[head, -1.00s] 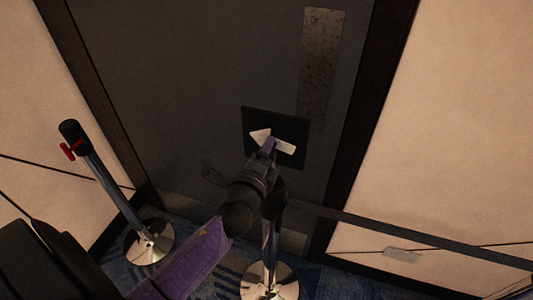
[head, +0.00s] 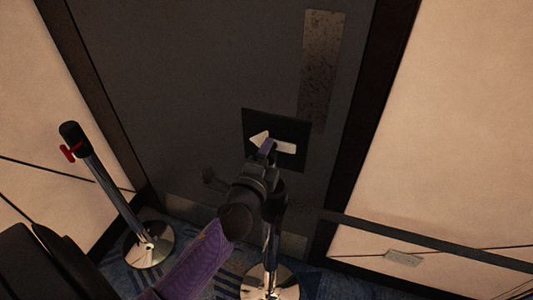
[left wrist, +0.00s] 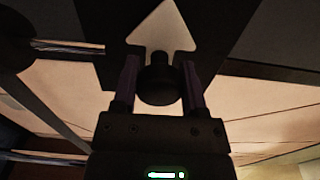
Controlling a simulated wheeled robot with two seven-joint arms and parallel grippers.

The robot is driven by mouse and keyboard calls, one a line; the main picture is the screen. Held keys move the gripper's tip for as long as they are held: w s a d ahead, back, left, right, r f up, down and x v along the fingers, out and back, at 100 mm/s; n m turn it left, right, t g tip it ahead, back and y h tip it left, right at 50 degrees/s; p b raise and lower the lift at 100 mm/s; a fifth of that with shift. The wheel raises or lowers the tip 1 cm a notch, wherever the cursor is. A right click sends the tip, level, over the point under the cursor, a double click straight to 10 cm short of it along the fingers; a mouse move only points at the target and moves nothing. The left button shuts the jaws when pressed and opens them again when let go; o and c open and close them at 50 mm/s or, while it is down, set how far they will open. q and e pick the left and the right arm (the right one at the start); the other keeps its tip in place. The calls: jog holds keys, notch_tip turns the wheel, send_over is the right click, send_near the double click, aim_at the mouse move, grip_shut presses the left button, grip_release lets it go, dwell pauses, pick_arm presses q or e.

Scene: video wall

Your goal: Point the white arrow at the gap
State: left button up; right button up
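The white arrow (head: 285,147) lies on a black square plate (head: 290,126) on a dark upright panel (head: 200,80). In the head view it points left and slightly up; my left gripper hides part of it. In the left wrist view the white arrow (left wrist: 163,28) points up the picture, behind a dark round knob (left wrist: 160,82). My left gripper (head: 267,148) is at the arrow; in the left wrist view its purple fingers (left wrist: 160,85) sit close against both sides of the knob. Which opening is the gap I cannot tell. My right gripper is not in view.
A barrier post with a red tab (head: 110,190) stands at the left on a round shiny base. A second post's base (head: 270,283) is below my left arm. Beige panels (head: 455,130) flank the dark one.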

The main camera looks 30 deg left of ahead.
pick_arm(q)
jog(key=o, duration=0.4)
jog(key=b+v, duration=0.1)
jog(key=v, duration=0.9)
jog(key=shift+w, duration=0.1)
